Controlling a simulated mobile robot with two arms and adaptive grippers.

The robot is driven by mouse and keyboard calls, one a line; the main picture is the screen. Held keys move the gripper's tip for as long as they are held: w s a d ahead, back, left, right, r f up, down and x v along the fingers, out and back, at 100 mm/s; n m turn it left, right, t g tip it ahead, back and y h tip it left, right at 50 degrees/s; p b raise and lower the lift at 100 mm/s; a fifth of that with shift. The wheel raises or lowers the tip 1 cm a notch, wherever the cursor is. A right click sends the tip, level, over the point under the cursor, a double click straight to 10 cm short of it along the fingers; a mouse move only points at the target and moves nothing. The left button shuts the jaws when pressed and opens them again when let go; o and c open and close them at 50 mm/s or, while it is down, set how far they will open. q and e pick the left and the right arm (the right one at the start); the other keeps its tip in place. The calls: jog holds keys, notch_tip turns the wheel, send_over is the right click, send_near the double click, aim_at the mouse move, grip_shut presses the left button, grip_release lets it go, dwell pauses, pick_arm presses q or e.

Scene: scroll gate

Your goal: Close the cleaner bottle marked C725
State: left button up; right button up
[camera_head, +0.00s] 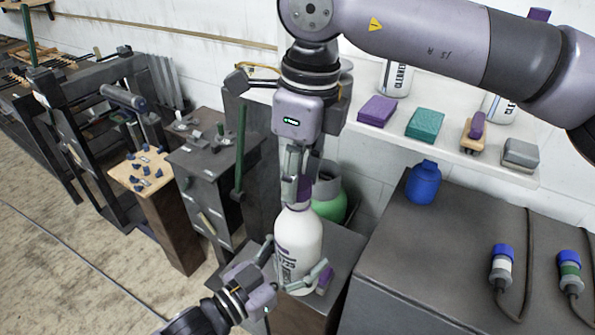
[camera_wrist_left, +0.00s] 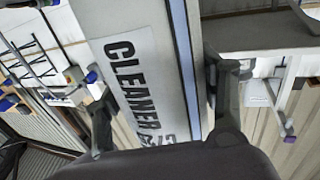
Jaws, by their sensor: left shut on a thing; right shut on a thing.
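The white cleaner bottle (camera_head: 299,238) stands upright on a dark grey block (camera_head: 343,245). My left gripper (camera_head: 296,264) is shut around its lower body, one finger on each side. In the left wrist view the bottle (camera_wrist_left: 135,75) fills the middle between the fingers; its label reads CLEANER, with the code below partly hidden. My right gripper (camera_head: 299,178) points down from above and is shut on a purple cap (camera_head: 305,188) at the bottle's neck. The fingers hide much of the cap and neck, so I cannot tell how far the cap is seated.
A green container (camera_head: 328,204) stands close behind the bottle. To the right is a grey cabinet (camera_head: 440,250) with a blue bottle (camera_head: 423,182) and cabled connectors. A white shelf (camera_head: 455,150) holds other cleaner bottles and sponges. A dark cabinet (camera_head: 205,175) stands left.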

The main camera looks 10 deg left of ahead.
jog(key=shift+f, duration=0.55)
jog(key=m, duration=0.5)
jog(key=shift+t, duration=0.3)
jog(key=m, duration=1)
jog(key=shift+w+t+h, duration=0.1)
jog(key=shift+t+h, duration=0.2)
jog(key=shift+h, duration=0.1)
jog(key=m, duration=0.4)
jog(key=m+h, duration=0.1)
jog(key=m, duration=0.5)
jog(key=shift+m, duration=0.3)
jog(key=m, duration=0.4)
jog(key=m+g, duration=0.1)
jog(key=m, duration=0.3)
jog(key=shift+m, duration=0.3)
